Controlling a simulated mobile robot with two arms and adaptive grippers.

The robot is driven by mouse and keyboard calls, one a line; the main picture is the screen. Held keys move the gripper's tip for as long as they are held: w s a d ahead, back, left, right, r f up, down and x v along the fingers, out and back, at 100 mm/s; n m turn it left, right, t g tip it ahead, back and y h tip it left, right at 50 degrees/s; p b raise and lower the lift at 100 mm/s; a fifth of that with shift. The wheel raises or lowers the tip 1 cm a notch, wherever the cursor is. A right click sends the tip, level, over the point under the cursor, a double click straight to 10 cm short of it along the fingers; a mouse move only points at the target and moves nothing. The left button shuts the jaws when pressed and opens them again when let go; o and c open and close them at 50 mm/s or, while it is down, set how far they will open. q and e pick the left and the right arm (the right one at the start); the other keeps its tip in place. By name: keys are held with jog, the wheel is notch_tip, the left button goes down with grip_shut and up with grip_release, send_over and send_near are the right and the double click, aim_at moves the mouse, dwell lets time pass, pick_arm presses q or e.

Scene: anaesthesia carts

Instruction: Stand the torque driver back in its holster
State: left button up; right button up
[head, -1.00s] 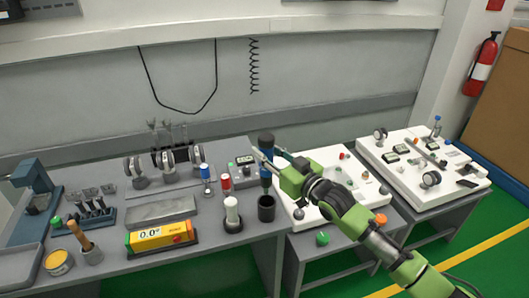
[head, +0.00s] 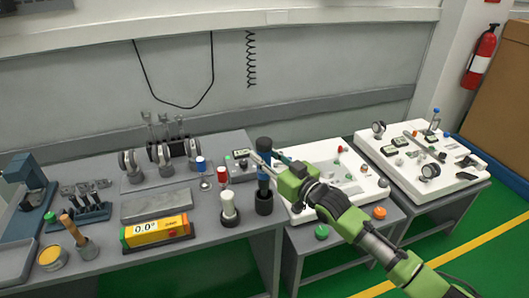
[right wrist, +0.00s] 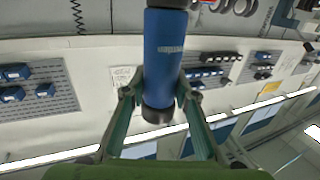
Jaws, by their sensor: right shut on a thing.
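The torque driver (head: 263,181) is blue with a black top and stands upright. My right gripper (head: 268,160) is shut on it, with the fingers around its upper part. In the right wrist view the driver (right wrist: 165,55) is a blue cylinder with a dark band, between the two fingers (right wrist: 157,100). The holster (head: 264,206) is a dark round cup near the right front edge of the grey bench. The driver's lower end is at the cup's mouth and seems to be inside it; its tip is hidden. My left gripper is not in view.
A white cylinder in a dark base (head: 229,208) stands just left of the holster. A white panel (head: 325,178) is on the right.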

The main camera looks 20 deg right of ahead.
aim_at(268, 176)
jog(key=shift+f+b, duration=1.8)
jog(key=shift+f, duration=1.55)
jog(key=o, duration=2.4)
jog(key=shift+f, duration=0.15)
